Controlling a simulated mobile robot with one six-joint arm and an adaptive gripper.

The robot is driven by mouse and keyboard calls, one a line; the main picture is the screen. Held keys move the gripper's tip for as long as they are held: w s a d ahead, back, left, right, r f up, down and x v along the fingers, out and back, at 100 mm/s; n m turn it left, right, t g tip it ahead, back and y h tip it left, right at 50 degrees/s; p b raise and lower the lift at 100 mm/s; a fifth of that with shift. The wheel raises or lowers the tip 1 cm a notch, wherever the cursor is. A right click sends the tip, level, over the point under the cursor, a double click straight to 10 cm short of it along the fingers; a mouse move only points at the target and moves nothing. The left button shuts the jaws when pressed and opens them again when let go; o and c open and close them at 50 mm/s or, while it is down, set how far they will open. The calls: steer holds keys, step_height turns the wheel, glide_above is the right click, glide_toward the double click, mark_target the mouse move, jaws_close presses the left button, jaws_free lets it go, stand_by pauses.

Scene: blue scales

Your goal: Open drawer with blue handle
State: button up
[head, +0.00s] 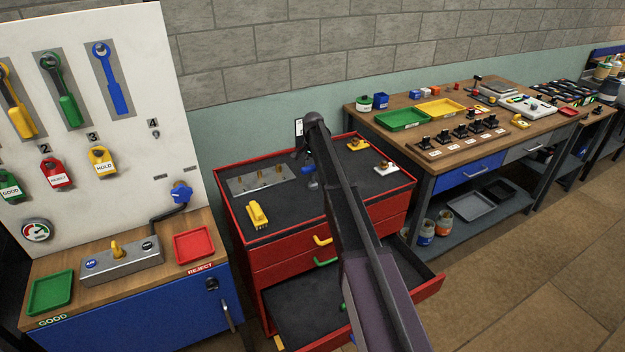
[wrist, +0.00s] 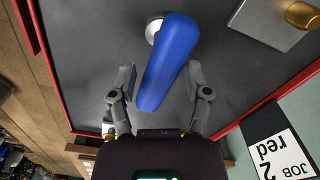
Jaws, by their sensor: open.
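My gripper (wrist: 160,76) is open in the wrist view, with one finger on each side of a blue bar (wrist: 170,60). The bar rises from a round silver base over the dark top of the red cabinet; I cannot tell whether the fingers touch it. In the head view a small blue piece (head: 307,170) shows on the cabinet top (head: 290,205), and my arm hides much of the gripper. The cabinet's drawers show a yellow handle (head: 322,240) and a green handle (head: 326,262). A lower drawer (head: 310,305) stands open.
A workbench at the right has a blue drawer (head: 470,172) and a grey drawer (head: 528,148). A blue cabinet (head: 150,315) with trays stands at the left. Yellow pieces (head: 257,214) sit on the red cabinet's top. The floor at the right is clear.

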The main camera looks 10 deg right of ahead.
mark_target(313, 182)
steer(key=shift+a+f+b, duration=0.1)
steer(key=shift+f+b, duration=1.75)
steer(key=shift+f, duration=0.25)
jaws_close()
